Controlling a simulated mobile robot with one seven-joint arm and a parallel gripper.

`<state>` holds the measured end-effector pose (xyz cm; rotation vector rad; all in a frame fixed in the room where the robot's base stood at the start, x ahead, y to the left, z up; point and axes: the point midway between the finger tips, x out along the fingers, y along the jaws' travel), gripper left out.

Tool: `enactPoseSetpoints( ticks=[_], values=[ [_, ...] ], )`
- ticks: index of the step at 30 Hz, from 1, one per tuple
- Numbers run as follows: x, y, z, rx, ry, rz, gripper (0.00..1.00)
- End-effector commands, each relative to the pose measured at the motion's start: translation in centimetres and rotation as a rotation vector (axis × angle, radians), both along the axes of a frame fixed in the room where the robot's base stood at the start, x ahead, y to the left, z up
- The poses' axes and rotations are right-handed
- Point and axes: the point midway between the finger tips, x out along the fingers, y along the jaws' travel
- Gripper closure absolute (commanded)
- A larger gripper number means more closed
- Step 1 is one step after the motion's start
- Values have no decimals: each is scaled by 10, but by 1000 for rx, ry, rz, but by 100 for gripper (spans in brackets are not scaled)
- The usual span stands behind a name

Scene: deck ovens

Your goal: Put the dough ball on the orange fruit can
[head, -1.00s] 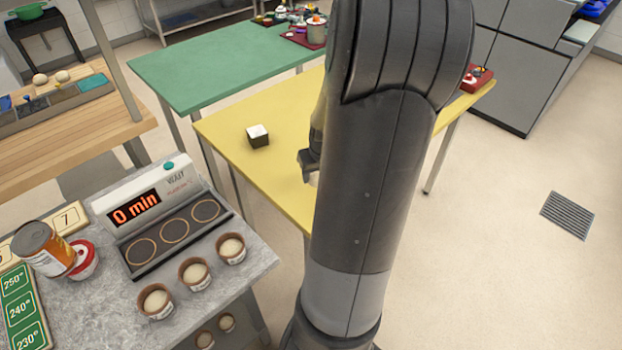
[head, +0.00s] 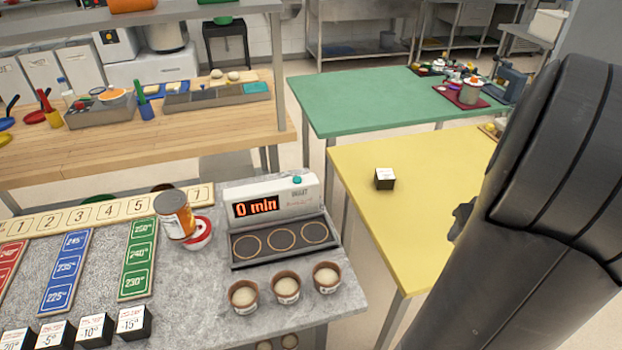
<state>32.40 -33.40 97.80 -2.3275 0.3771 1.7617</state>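The orange fruit can (head: 175,214) stands at the back of the grey counter on the left, close to a red and white tub (head: 199,233). My gripper (head: 461,218) shows only as a small dark piece over the yellow table, mostly hidden behind my arm. Its fingertips and anything between them are hidden. Pale dough shows in three brown cups (head: 243,296) at the counter's front right. More pale dough balls (head: 233,76) lie on the wooden bench at the back. I cannot tell which one the task means.
An oven timer (head: 262,209) reading "0 min" stands right of the can. A black and white cube (head: 385,179) sits on the yellow table (head: 420,160). Number strips and coloured temperature boards (head: 138,258) cover the counter's left. The green table (head: 390,100) is mostly clear.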

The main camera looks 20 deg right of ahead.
Motion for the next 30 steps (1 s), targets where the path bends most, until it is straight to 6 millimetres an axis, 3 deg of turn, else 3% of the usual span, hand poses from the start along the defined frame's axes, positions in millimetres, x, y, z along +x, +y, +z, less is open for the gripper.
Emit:
enactPoseSetpoints(
  ticks=[8,14,23,30],
  values=[
    [83,39,23,4,-10,193,73],
    [138,81,41,8,-14,329,73],
    [208,159,66,12,-15,529,73],
    [251,235,88,12,-12,688,73]
  ],
)
